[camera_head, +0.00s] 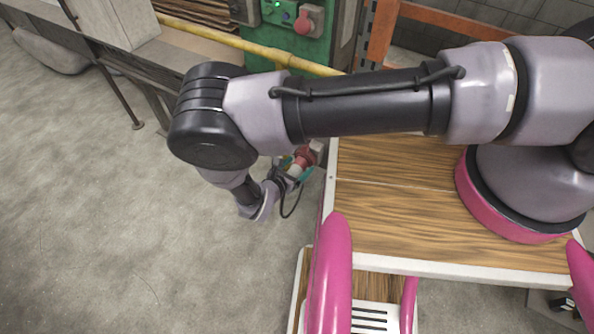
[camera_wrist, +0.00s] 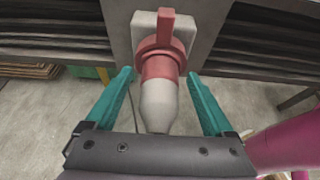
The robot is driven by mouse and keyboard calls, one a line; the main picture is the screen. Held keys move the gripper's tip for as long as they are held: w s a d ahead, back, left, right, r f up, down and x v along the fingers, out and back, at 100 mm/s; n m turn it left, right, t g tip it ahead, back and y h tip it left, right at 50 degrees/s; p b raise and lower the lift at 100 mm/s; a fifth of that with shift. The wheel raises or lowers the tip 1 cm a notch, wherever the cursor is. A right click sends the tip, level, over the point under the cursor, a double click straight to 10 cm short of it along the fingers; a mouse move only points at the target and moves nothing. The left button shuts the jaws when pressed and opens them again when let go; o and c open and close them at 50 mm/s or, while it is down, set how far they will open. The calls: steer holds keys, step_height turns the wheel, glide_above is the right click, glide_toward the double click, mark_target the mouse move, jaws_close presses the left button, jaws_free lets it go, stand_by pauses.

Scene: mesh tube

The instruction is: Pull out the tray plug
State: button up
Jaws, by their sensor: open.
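The plug (camera_wrist: 158,100), with a red collar and a grey-white tapered body, sits in a pale socket box (camera_wrist: 146,24) with a raised red lid (camera_wrist: 164,27). In the head view the red of the plug and socket (camera_head: 304,156) shows small, beside the edge of the wood-topped surface. My gripper (camera_wrist: 159,73) is open. Its two teal fingers stand on the left and right of the plug, with visible gaps. In the head view my gripper (camera_head: 293,166) is small and partly hidden. The rear of the plug is hidden behind the gripper's palm.
The socket box is on a dark frame with black slatted panels (camera_wrist: 67,25) on both sides. A wood-topped surface (camera_head: 400,220) lies right of my gripper in the head view. A green control box (camera_head: 297,40) and yellow rail (camera_head: 230,40) are behind.

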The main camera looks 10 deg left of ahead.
jaws_close()
stand_by(1.0)
steer(key=shift+s+a, duration=0.4)
steer(key=shift+s, duration=0.5)
steer(key=shift+s+a, duration=0.35)
steer(key=shift+s, duration=0.6)
steer(key=shift+s+a, duration=0.4)
steer(key=shift+s, duration=0.5)
